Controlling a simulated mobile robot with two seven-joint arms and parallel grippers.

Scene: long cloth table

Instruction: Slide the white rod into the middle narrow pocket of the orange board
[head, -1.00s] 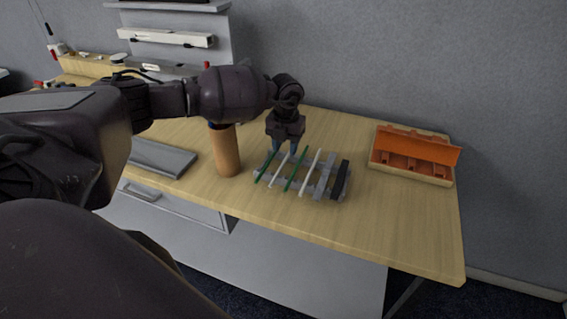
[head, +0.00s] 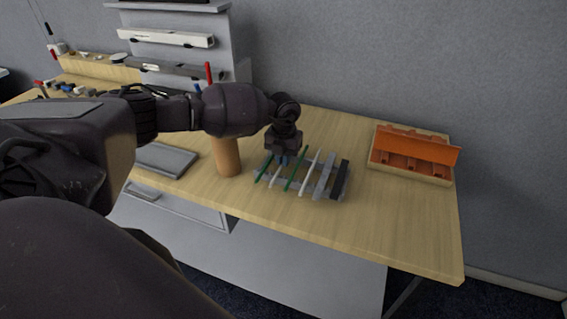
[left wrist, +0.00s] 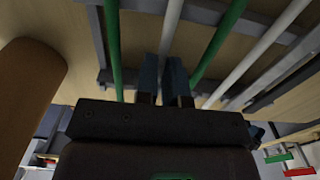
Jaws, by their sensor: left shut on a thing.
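The white rod (head: 274,181) lies in a grey rack (head: 262,172) between two green rods; it also shows in the left wrist view (left wrist: 173,18). My left gripper (head: 280,160) is over the rack, pointing down, with its blue fingertips (left wrist: 174,70) shut on this rod. The fingers hide part of the rod. The orange board (head: 432,151) stands tilted in a light wooden tray (head: 413,175) at the right of the table. Its pockets are too small to tell apart clearly. My right gripper is not in view.
The rack also holds a second white rod (head: 308,176), green rods (head: 294,172), a grey bar (head: 324,177) and a black bar (head: 341,180). A brown cylinder (head: 227,157) stands close to the left of the rack. The table between rack and tray is clear.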

